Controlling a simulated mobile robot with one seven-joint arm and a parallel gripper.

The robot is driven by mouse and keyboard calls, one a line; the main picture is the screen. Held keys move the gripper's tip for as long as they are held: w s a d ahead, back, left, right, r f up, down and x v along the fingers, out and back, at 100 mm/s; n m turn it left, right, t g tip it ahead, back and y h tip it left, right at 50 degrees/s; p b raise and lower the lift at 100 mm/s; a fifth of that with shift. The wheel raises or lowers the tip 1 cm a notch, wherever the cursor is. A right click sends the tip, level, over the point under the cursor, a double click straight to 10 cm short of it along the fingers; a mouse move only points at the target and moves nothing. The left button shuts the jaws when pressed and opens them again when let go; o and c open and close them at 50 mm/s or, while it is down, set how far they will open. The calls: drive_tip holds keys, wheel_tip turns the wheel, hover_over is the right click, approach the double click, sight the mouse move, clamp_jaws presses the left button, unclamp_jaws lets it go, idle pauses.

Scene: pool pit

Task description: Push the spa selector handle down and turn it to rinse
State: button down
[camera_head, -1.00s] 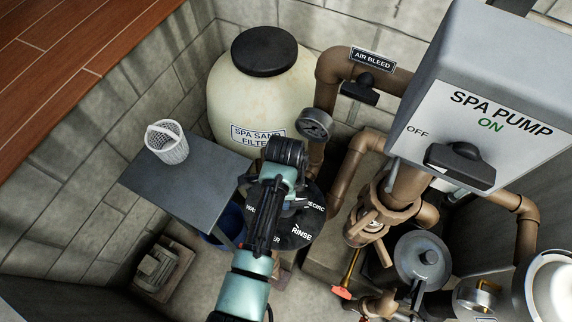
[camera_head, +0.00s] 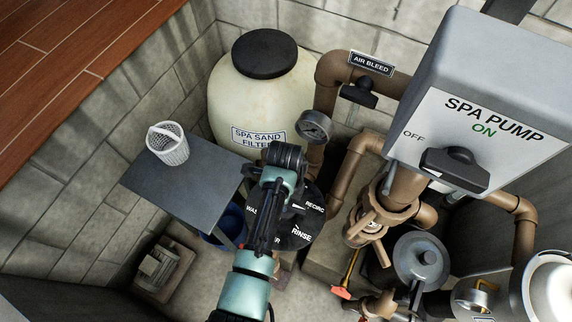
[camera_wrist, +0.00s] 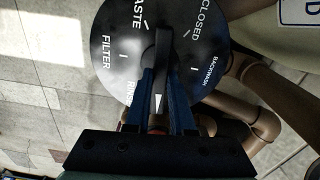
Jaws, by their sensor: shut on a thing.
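The spa selector dial (camera_wrist: 113,65) is a round black plate with white labels, filling the top middle of the wrist view. WASTE, FILTER, CLOSED and BACKWASH read clearly; the rinse label (camera_wrist: 130,89) is partly covered by a finger. My gripper (camera_wrist: 161,82) is shut on the black selector handle (camera_wrist: 160,68), its blue fingers on either side. The handle's white pointer faces the bottom of the wrist view, beside rinse; the label under it is hidden. In the head view my arm covers the handle, while the dial (camera_head: 300,238) shows RINSE and RECIRC. Handle height is unclear.
The spa sand filter (camera_head: 225,105) stands behind the dial. A gray table (camera_head: 180,190) with a white basket (camera_head: 167,143) is at left. Brown pipes (camera_head: 350,170), a pressure gauge (camera_head: 315,126) and the spa pump box (camera_head: 480,120) crowd the right.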

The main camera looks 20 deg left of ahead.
drive_tip(key=m+p, duration=0.1)
drive_tip(key=m, duration=0.6)
drive_tip(key=shift+f+p, duration=0.1)
drive_tip(key=shift+p, duration=0.2)
drive_tip(key=c, duration=0.6)
unclamp_jaws()
drive_tip(key=shift+c, duration=0.2)
wheel_tip(320, 180, up, 7)
drive_tip(key=p, duration=0.7)
drive_tip(key=shift+r, duration=0.2)
drive_tip(key=shift+f, duration=0.15)
